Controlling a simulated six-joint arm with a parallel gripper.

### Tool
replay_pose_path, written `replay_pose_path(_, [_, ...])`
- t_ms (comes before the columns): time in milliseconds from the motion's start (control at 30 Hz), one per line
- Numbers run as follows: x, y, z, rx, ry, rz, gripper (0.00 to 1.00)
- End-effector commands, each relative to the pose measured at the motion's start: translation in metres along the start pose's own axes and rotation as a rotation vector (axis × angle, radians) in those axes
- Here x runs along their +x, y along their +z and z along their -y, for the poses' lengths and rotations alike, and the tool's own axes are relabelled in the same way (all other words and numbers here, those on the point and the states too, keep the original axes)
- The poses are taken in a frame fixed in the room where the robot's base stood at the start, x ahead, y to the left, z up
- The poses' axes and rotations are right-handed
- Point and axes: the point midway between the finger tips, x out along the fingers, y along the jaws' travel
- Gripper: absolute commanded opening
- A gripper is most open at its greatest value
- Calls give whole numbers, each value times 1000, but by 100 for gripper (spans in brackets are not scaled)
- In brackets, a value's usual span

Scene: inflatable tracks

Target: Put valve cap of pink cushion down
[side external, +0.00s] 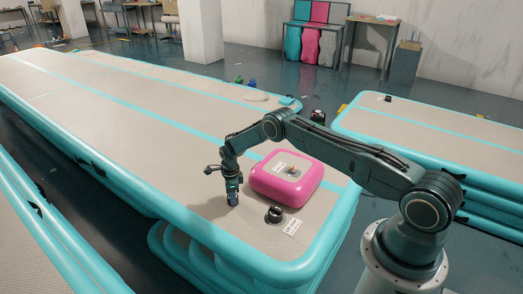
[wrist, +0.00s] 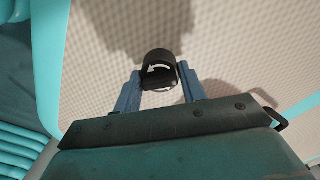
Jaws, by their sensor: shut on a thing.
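My gripper (side external: 233,202) points down, close over the beige top of the track (side external: 185,190), left of the pink cushion (side external: 264,190). In the wrist view my gripper (wrist: 160,76) has its two blue-grey fingers on either side of a black valve cap (wrist: 158,62) with a white curved arrow. The fingers are shut on it. I cannot tell whether the cap touches the track. The cushion lies on the track, with a pale label and a small brownish fitting on its top. It does not show in the wrist view.
A black round valve fitting (side external: 275,214) sits on the track in front of the cushion, beside a white label (side external: 292,227). The teal track edge (side external: 290,272) is near. The track left of my gripper is clear. Another track (side external: 440,125) stands at right.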

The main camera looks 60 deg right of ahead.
Motion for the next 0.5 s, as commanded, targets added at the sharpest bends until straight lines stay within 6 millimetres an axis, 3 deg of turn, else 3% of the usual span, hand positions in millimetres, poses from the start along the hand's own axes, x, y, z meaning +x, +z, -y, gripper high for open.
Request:
replay_pose_path(467, [6, 0, 0, 0, 0, 0, 19])
replay_pose_path(500, [5, 0, 0, 0, 0, 0, 47])
